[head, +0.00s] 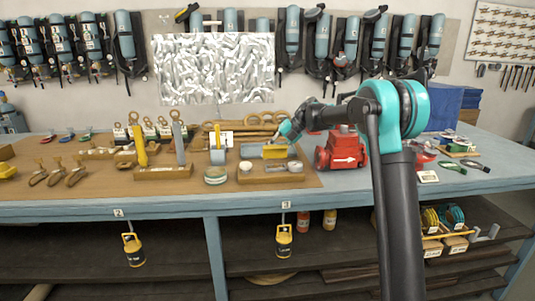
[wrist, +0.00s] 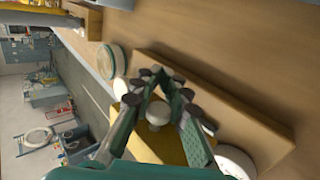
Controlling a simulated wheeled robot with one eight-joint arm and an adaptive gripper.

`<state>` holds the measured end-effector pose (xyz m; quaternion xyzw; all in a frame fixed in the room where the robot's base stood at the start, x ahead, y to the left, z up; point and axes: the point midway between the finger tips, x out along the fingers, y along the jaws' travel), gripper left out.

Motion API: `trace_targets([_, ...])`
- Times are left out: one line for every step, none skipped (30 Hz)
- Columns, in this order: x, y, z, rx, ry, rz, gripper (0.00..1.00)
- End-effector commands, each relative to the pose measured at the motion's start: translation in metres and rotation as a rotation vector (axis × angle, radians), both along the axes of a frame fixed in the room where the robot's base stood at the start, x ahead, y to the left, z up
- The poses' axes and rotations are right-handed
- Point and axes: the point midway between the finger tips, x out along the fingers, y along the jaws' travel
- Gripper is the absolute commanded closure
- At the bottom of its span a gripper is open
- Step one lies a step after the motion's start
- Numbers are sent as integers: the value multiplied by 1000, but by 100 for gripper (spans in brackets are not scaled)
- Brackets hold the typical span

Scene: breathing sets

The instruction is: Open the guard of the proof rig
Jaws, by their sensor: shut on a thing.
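The proof rig (head: 250,151) appears to be the blue-grey unit on the bench, with a yellow panel, seemingly its guard (head: 275,152), at its right front. My gripper (head: 280,142) reaches down to this panel from the upper right. In the wrist view, the fingers of my gripper (wrist: 158,100) are closed around a pale round knob (wrist: 158,113). The knob stands on the yellow guard (wrist: 172,142), which the fingers partly cover. The guard's hinge and the inside of the rig are hidden.
A red machine with a white arrow (head: 340,150) stands close on the right. A round tin (head: 215,176) and upright tools on wooden blocks (head: 163,173) stand to the left.

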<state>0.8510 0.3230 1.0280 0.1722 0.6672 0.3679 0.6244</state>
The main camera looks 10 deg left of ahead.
Motion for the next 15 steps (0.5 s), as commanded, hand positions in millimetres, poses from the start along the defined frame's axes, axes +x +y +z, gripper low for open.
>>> trace_targets([1,0,-1,-5,14,-1,100])
trace_targets([1,0,-1,-7,21,-1,100])
trace_targets([1,0,-1,-9,28,-1,100])
trace_targets([1,0,-1,-10,33,-1,100])
trace_targets([1,0,-1,-12,37,-1,100])
trace_targets([1,0,-2,-13,41,-1,100])
trace_targets([1,0,-2,-13,44,-1,100])
trace_targets([1,0,-2,-13,47,-1,100])
trace_targets([1,0,-2,-14,48,-1,100])
trace_targets([1,0,-2,-14,50,-1,100])
trace_targets([1,0,-2,-14,50,-1,100])
trace_targets([1,0,-2,-14,50,-1,100])
trace_targets([1,0,-2,-14,50,-1,100])
trace_targets([1,0,-2,-14,50,-1,100])
trace_targets([1,0,-2,-14,50,-1,100])
